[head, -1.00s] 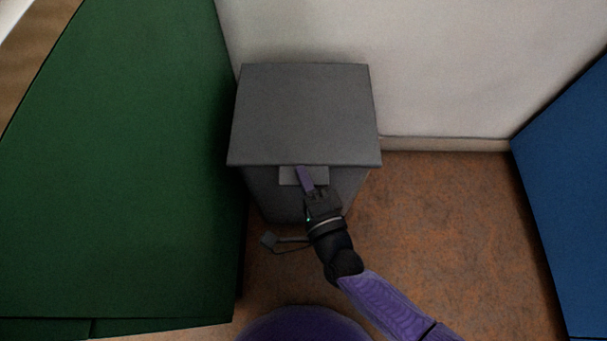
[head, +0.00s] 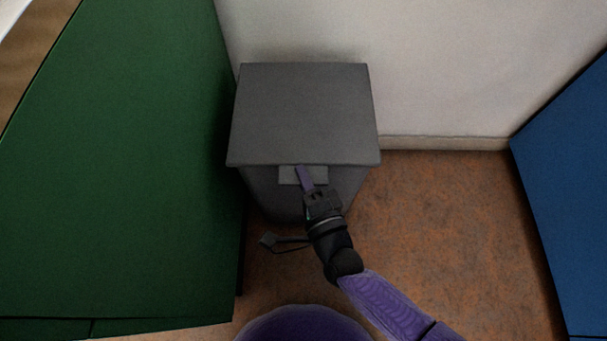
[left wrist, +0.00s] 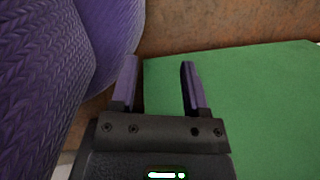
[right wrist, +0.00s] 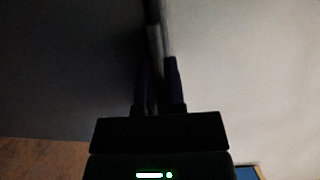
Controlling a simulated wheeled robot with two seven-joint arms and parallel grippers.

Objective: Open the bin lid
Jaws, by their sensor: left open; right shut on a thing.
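A dark grey bin (head: 270,190) stands against the wall, and its flat square lid (head: 304,112) lies closed on top. A small grey tab (head: 318,175) sticks out at the lid's front edge. My right gripper (head: 305,178) is at this tab and shut on it. In the right wrist view my right gripper's fingers (right wrist: 160,85) close around a thin upright edge, dark and hard to make out. My left gripper (left wrist: 162,80) is open and empty in the left wrist view, above a green surface.
A large green board (head: 120,170) stands close on the bin's left. A blue board (head: 570,190) is at the far right. A pale wall (head: 450,70) is behind the bin. Brown floor (head: 450,230) is clear to the bin's right.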

